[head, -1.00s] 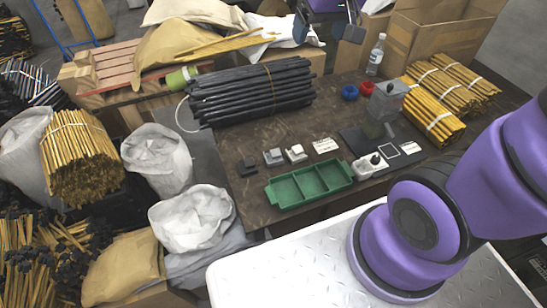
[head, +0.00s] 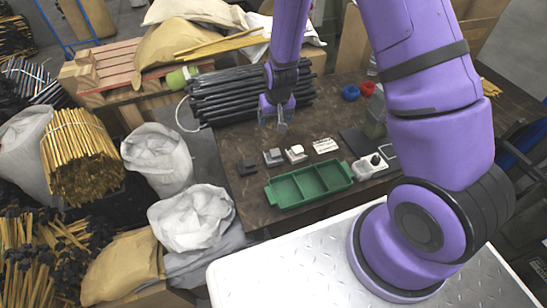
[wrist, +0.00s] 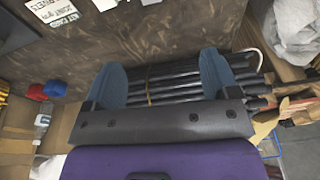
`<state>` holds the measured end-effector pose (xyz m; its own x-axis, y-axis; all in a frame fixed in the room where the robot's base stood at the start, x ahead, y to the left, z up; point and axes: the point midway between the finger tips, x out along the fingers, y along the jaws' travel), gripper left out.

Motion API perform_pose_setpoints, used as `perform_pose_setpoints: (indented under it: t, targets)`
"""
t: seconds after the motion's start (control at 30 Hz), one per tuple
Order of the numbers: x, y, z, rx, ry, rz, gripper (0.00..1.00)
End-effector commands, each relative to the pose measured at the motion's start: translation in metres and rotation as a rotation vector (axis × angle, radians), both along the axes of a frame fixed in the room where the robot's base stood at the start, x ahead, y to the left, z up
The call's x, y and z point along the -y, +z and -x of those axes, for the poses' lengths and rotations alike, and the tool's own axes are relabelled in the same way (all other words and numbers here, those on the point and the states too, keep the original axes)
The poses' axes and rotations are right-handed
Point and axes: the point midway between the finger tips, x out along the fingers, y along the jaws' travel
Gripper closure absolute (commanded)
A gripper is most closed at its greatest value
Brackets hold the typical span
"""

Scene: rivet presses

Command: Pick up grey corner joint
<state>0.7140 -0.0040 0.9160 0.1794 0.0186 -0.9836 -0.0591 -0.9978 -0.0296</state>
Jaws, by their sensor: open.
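Three small corner joints stand in a row on the dark table in the head view: a black one (head: 247,166), a grey one (head: 273,157) and a whitish one (head: 296,154). My gripper (head: 277,122) is open and empty behind the grey joint, above the table and close to the black rod bundle. In the wrist view its two blue fingers (wrist: 162,72) are spread, with the black rods (wrist: 165,80) beyond them.
A green divided tray (head: 308,185) lies in front of the joints. A white label card (head: 326,145) and a small grey-white device (head: 370,165) are to the right. Blue (head: 350,92) and red (head: 367,88) rings lie farther back; the wrist view shows a bottle (wrist: 41,122).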

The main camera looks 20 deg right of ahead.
Motion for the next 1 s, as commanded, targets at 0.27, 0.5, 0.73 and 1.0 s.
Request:
perform_pose_setpoints:
  t: [0.27, 0.5, 0.73, 1.0]
  targets:
    - [-0.002, -0.069, 0.008, -0.030, -0.007, 0.024, 0.19]
    - [-0.002, -0.093, 0.008, -0.034, -0.009, 0.028, 0.19]
    - [-0.002, -0.122, 0.003, -0.033, -0.009, 0.028, 0.19]
    - [-0.002, -0.137, 0.001, -0.032, -0.009, 0.028, 0.19]
